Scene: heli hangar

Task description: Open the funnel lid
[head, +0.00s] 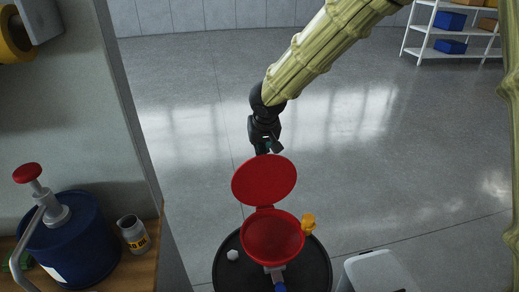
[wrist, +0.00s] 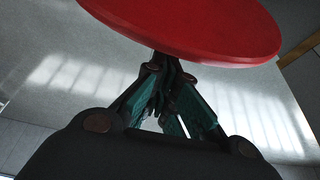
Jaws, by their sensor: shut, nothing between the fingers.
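The red funnel (head: 272,237) sits on top of a black drum. Its round red lid (head: 264,180) stands raised and tilted up at the funnel's far side, joined to it by a hinge. The lid also fills the top of the wrist view (wrist: 190,25). My gripper (head: 264,150) is just behind the lid's upper edge in the head view, its tips partly hidden by the lid. In the wrist view my gripper (wrist: 170,65) is shut and empty, with its tips at or under the lid's edge. I cannot tell whether they touch.
The black drum (head: 322,268) carries a small white cap (head: 232,255) and an orange fitting (head: 308,222). A blue pump container (head: 75,240) and a small can (head: 132,233) stand on the wooden bench at left. A pale bin (head: 375,272) is at right. Open floor lies behind.

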